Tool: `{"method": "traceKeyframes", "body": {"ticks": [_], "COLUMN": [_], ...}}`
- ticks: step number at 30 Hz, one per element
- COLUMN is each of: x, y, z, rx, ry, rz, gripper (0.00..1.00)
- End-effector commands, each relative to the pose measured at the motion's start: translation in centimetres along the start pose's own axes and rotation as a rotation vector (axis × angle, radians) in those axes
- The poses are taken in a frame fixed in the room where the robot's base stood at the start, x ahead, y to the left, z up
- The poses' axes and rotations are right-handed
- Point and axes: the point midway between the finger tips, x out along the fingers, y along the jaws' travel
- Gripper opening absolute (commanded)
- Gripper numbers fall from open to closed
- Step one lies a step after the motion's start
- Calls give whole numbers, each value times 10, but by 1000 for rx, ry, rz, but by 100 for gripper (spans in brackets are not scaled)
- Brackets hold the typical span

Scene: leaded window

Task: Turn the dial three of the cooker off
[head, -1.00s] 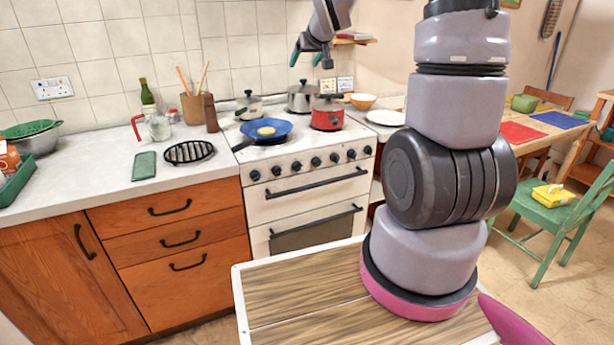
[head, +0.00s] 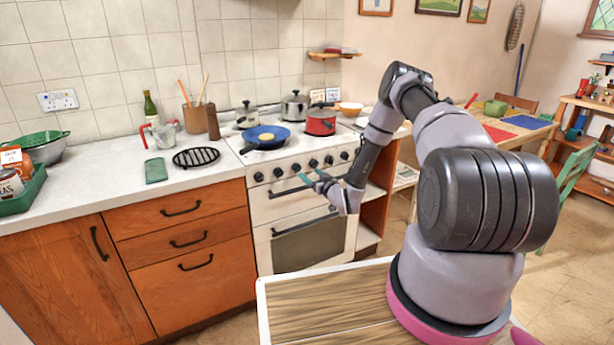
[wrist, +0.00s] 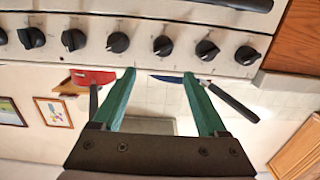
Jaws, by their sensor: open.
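The white cooker (head: 262,208) stands against the tiled wall with a row of several black dials on its front. Counting from the left in the head view, the third dial (head: 295,168) is just above and left of my gripper (head: 312,178). The wrist view is upside down, so this dial (wrist: 162,45) shows there third from the right. My gripper (wrist: 158,73) is open and empty in front of the cooker. Its two green fingers lie either side of that dial's line, apart from it in the picture. The dials' pointer marks are too small to read surely.
A blue pan (head: 268,136) with food sits on the front left of the hob. A red pot (head: 320,122) and steel pots stand behind and right. An oven handle (head: 300,190) runs below the dials. The worktop (head: 110,178) is left.

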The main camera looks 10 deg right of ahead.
Motion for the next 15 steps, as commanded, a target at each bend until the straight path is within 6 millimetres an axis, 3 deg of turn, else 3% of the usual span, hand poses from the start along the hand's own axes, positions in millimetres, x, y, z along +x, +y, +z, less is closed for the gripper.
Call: {"method": "traceKeyframes", "body": {"ticks": [3, 7, 15], "x": [-8, -7, 35], "y": [-6, -9, -10], "z": [18, 23, 20], "rx": [4, 2, -1], "ry": [32, 47, 50], "rz": [0, -2, -5], "gripper": [76, 76, 76]}}
